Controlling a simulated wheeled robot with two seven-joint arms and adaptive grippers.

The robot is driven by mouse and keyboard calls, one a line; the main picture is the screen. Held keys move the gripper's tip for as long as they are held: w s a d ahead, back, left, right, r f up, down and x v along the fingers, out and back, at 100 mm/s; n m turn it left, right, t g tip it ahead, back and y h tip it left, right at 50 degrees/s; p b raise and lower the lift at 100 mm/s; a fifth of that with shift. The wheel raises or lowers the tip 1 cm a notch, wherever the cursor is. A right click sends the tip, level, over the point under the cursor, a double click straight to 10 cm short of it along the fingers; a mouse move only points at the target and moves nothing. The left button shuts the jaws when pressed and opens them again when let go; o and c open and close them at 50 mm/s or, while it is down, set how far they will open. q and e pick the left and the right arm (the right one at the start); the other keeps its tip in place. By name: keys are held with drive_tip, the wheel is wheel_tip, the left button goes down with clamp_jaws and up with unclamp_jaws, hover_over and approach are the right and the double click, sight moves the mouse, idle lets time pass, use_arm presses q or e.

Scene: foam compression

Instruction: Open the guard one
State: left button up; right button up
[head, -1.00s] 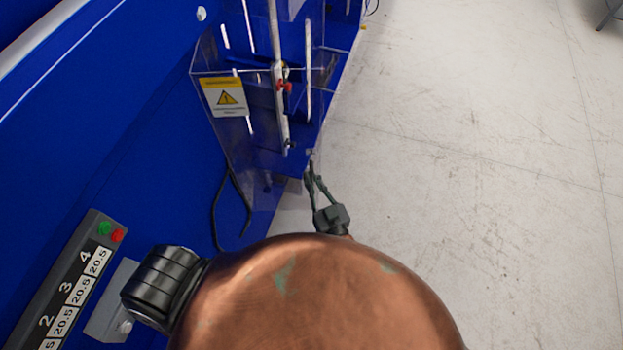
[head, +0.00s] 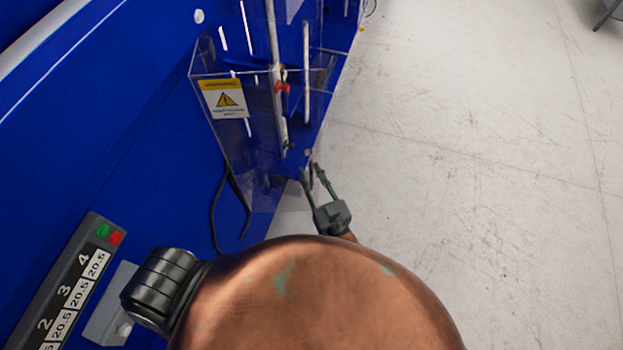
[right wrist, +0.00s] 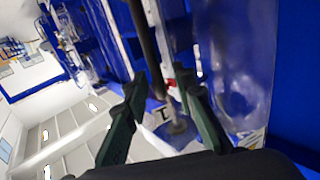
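The clear guard (head: 232,145) stands on the blue machine at upper centre in the head view, with a yellow and white warning label (head: 225,98) on its panel. A pale vertical bar with a red piece (head: 281,88) shows at the guard. My right gripper (head: 310,167) is at the guard's lower right corner, fingers apart and empty. Whether it touches the guard is unclear. In the right wrist view, its two dark fingers (right wrist: 161,90) are spread before a metal rod and clear plastic (right wrist: 240,75). My left gripper is not in view.
The blue machine front (head: 110,140) fills the left side. A control panel (head: 75,270) with green and red buttons and number displays is at lower left. A black cable (head: 216,210) hangs below the guard. The pale floor (head: 470,160) on the right is clear.

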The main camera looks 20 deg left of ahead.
sight(306, 153)
wheel_tip(306, 153, up, 6)
drive_tip(key=shift+r, duration=0.2)
idle(0.5)
